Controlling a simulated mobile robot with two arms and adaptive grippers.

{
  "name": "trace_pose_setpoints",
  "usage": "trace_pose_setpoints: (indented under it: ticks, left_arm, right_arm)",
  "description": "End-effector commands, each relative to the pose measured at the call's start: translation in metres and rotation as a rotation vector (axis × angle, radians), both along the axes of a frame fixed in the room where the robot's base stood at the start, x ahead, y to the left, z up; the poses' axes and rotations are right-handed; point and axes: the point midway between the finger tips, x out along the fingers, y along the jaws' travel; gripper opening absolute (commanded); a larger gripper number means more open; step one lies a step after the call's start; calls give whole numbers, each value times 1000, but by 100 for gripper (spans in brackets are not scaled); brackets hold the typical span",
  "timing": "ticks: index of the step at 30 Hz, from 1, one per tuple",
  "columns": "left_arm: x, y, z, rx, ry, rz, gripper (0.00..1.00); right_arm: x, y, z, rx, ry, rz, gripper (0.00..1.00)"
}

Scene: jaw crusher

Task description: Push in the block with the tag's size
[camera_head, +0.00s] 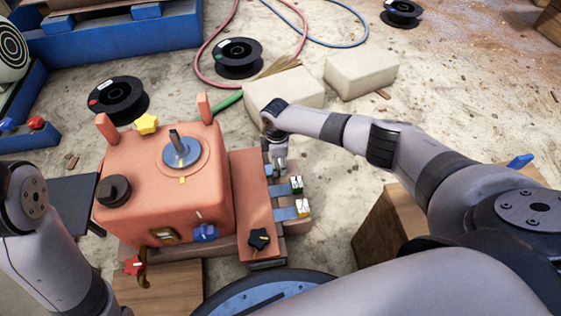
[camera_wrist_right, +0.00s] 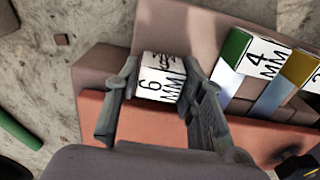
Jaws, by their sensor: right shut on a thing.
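The orange-red crusher (camera_head: 140,205) stands left of centre in the head view, with a lower side housing (camera_head: 250,205) on its right. Labelled blocks stick out of this housing. My right gripper (camera_wrist_right: 163,88) is shut on the block marked 6 MM (camera_wrist_right: 160,80), one finger on each side. In the head view my right gripper (camera_head: 277,163) hides most of that block. Beside it are the 4 MM block with a green end (camera_head: 296,185) and a yellow-ended block (camera_head: 303,207), whose marking is cut off in the wrist view. I cannot read a size tag. My left gripper is outside the frame.
Pale stone blocks (camera_head: 362,72) lie behind my right arm. Black spools (camera_head: 238,57), hoses and a blue bench (camera_head: 95,42) are farther back. A wooden crate (camera_head: 385,225) stands right of the crusher. A black star knob (camera_head: 259,239) sits on the housing.

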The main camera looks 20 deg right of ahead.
Motion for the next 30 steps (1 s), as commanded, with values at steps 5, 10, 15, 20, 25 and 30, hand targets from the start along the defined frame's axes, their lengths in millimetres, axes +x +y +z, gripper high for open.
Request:
trace_pose_setpoints:
  ticks: [5, 10, 15, 20, 25, 30]
  left_arm:
    - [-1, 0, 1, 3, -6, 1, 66]
    - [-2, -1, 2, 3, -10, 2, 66]
    - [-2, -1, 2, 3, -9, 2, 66]
    - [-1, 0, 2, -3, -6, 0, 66]
    - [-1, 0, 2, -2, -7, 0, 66]
    - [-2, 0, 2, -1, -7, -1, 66]
  right_arm:
    - [1, 5, 1, 9, -4, 1, 44]
    - [1, 4, 0, 7, -3, 1, 56]
    - [0, 3, 0, 7, -3, 1, 57]
    - [1, 3, 2, 7, -3, 1, 57]
    - [1, 3, 20, 8, -4, 1, 57]
    - [2, 3, 57, 8, -6, 3, 57]
